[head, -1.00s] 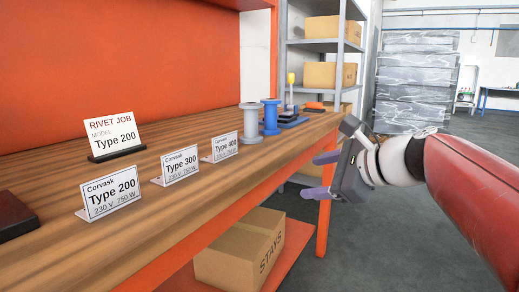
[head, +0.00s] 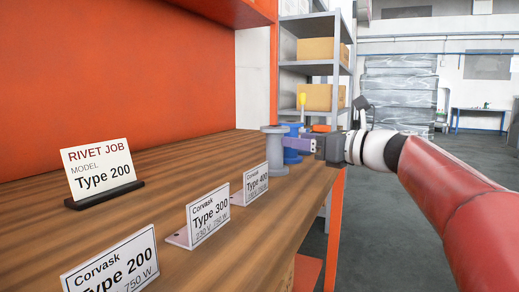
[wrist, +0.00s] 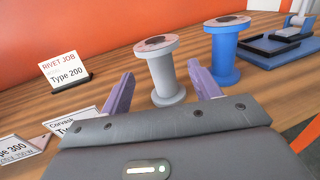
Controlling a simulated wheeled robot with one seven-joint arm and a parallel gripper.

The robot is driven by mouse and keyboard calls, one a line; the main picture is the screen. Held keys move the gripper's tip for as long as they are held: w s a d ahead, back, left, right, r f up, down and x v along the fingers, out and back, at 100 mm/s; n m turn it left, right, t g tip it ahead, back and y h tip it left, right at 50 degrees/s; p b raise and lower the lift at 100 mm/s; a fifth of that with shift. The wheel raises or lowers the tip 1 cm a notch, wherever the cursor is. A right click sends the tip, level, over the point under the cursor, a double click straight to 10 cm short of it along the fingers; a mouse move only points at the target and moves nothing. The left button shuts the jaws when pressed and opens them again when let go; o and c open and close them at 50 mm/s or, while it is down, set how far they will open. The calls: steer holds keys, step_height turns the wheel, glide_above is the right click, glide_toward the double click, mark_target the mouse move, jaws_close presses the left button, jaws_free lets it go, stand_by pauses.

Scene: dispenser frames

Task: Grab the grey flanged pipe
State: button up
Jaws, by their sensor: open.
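The grey flanged pipe (head: 275,155) stands upright on the wooden bench, a spool shape with a wide flange at each end. In the wrist view the grey pipe (wrist: 163,75) stands ahead of my gripper, between the lines of its two purple fingers. My gripper (head: 292,144) is open and beside the pipe's right side in the head view; it also shows in the wrist view (wrist: 160,88). I cannot tell whether a finger touches the pipe. A similar blue flanged pipe (wrist: 224,55) stands just right of it, partly hidden in the head view (head: 293,150).
Sign cards stand on the bench: Type 200 (head: 112,268), Type 300 (head: 208,218), Type 400 (head: 256,184) and a Rivet Job sign (head: 100,170). A blue and black device (wrist: 285,35) is right of the blue pipe. The orange back panel (head: 110,70) bounds the bench.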

mark_target(275, 136)
steer(key=x, duration=0.7)
steer(key=shift+w+a, duration=0.15)
steer(key=shift+a, duration=0.2)
jaws_close()
